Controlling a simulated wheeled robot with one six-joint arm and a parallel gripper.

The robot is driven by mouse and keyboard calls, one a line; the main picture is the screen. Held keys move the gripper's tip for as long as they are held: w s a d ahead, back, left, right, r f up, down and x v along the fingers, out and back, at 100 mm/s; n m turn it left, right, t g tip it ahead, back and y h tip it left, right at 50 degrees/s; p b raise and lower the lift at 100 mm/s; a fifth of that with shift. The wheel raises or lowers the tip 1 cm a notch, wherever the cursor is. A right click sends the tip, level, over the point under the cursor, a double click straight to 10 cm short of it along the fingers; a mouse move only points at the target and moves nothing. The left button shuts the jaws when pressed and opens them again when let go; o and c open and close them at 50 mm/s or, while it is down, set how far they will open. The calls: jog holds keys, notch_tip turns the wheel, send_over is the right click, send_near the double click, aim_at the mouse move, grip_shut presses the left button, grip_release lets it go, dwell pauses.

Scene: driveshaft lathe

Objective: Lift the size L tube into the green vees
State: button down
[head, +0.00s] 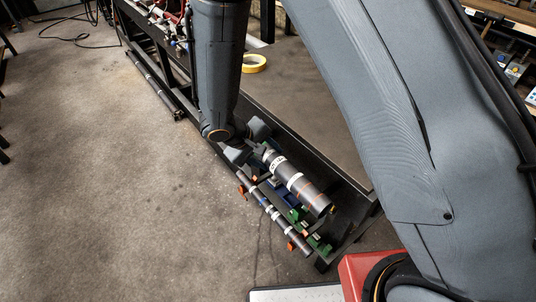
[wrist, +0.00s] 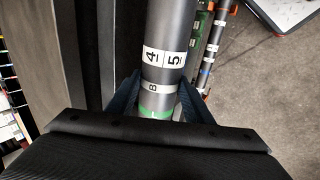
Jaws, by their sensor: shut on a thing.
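A thick dark tube (head: 300,186) with white label bands lies slanted over the low rack, its near end at the lower right. It also shows in the wrist view (wrist: 172,22), with labels reading 4 and 5 and a green band. No size letter can be read clearly. My gripper (wrist: 158,82) is shut on it, with a blue finger on each side. In the head view, my gripper (head: 250,146) is at the tube's far end. The green vees (head: 316,241) show just below and beside the tube's near end; I cannot tell whether it touches them.
A thinner banded tube (head: 279,222) lies alongside on the left, near orange vees (head: 291,245). The black rack frame (head: 345,176) runs around this spot. A yellow tape roll (head: 254,63) lies farther back.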

jog(key=shift+f+b, duration=2.35)
jog(key=shift+f, duration=0.1)
jog(key=c, duration=0.8)
grip_release()
jog(key=shift+v, duration=3.9)
